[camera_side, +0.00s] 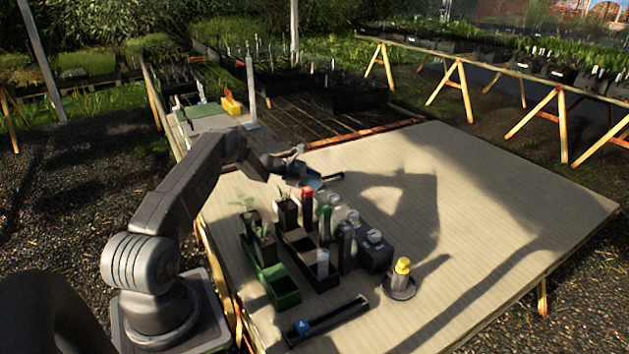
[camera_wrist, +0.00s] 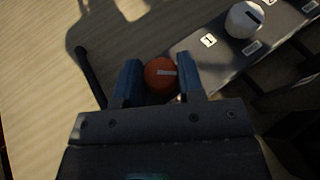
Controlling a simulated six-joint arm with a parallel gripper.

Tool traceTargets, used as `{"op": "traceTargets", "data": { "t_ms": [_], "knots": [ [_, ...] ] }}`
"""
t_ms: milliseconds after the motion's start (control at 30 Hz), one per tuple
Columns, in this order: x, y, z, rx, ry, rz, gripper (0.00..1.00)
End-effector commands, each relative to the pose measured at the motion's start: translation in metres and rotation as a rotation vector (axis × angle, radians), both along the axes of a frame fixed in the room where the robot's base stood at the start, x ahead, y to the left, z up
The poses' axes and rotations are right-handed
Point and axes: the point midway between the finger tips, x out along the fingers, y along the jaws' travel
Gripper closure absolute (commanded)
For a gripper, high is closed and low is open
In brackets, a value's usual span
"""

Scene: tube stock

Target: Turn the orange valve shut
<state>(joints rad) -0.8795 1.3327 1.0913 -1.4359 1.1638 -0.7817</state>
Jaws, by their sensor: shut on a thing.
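The orange valve (camera_wrist: 160,74) is a round knob with a pale bar mark on top, lying about crosswise in the wrist view. My gripper (camera_wrist: 158,76) has its two blue fingers on either side of the knob and is shut on it. The knob sits at the end of a grey block (camera_wrist: 205,62) that carries number labels. In the side view my gripper (camera_side: 314,182) is low at the far end of a row of pale knobs.
A white knob (camera_wrist: 245,19) stands beside the orange one. A black bar (camera_wrist: 91,78) lies left of my fingers. The table's right side (camera_side: 500,200) is clear.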

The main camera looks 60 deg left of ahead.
Motion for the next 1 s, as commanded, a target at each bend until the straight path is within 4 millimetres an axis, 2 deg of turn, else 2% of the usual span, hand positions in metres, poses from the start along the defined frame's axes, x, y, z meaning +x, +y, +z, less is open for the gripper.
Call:
{"op": "traceTargets", "data": {
  "t_ms": [400, 867, 900, 1000],
  "knots": [
    [0.0026, 0.0019, 0.0011, 0.004, -0.003, -0.194, 0.88],
    [0.0016, 0.0012, 0.0016, 0.004, 0.001, -0.220, 0.88],
    [0.0015, 0.0012, 0.0017, 0.003, 0.002, -0.221, 0.61],
    [0.0013, 0.0012, 0.0013, 0.003, 0.002, -0.221, 0.51]
  ]
}}
